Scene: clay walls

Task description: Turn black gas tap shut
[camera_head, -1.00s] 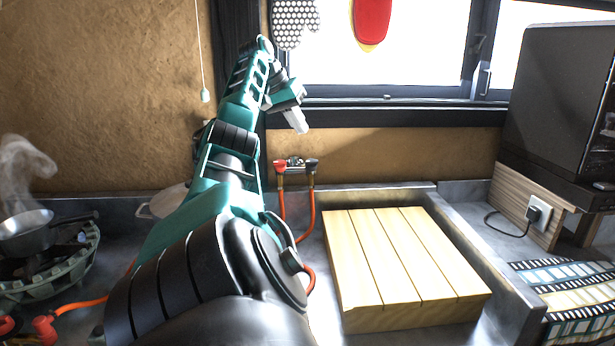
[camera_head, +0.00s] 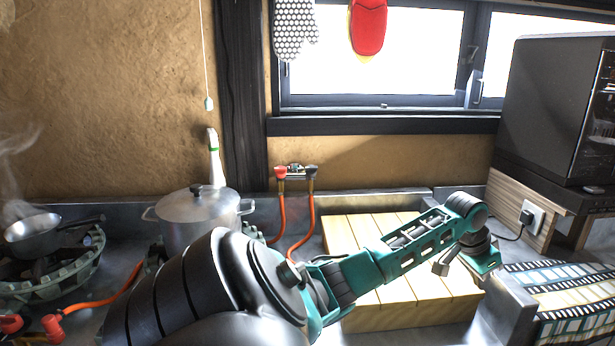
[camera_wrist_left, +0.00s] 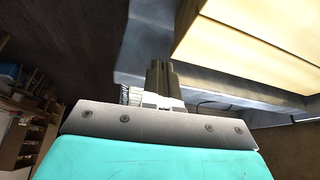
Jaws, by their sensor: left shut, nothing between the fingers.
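The black gas tap (camera_head: 312,171) sits on a small wall fitting below the window, to the right of the red tap (camera_head: 281,172). An orange hose (camera_head: 311,213) hangs down from it. Its handle is too small to tell which way it is turned. My left gripper (camera_head: 441,267) is well to the right of the tap and lower, over the right part of the wooden board, apart from the tap. In the left wrist view its fingers (camera_wrist_left: 160,76) are together with nothing between them. My right gripper is in neither view.
The slatted wooden board (camera_head: 345,235) lies on the counter below the taps. A lidded pot (camera_head: 195,215) stands left of the hoses, and a steaming pan (camera_head: 32,236) sits on a burner at far left. A microwave (camera_head: 550,110) stands at right.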

